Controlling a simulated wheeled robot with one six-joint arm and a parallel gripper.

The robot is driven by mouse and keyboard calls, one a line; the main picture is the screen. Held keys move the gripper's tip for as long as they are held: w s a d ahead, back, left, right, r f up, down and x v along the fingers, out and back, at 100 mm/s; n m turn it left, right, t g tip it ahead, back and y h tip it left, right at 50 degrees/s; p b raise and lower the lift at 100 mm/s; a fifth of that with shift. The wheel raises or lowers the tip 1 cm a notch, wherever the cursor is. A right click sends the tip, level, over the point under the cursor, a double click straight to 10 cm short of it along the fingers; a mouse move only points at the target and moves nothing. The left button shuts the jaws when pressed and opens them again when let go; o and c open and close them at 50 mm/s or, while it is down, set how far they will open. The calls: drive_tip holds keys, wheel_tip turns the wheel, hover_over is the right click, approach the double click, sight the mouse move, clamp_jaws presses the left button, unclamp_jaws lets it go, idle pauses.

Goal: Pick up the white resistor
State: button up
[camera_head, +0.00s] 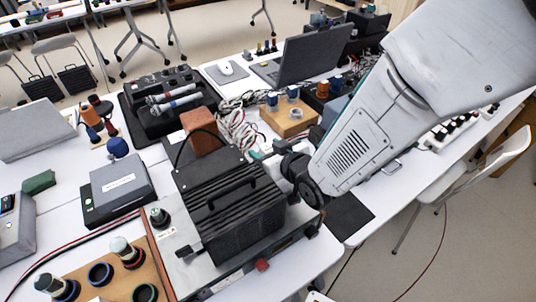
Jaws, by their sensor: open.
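I cannot single out a white resistor for certain. Pale-topped cylindrical parts, one of them (121,247), stand on a brown board (112,287) at the lower left, next to dark ring-shaped sockets. My arm comes in from the upper right. My gripper (268,152) is at its end, above the far right side of a black ribbed box (233,215). The gripper is open and small in view, partly hidden by my dark wrist. I see nothing held in it.
A grey box (118,187) and a black tray with tools (170,105) stand left of the ribbed box. A brown block (200,131), tangled wires (238,128) and a laptop (305,58) are behind. The table's front edge is near; a white chair (490,165) stands right.

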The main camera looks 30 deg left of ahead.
drive_tip(key=c, duration=1.1)
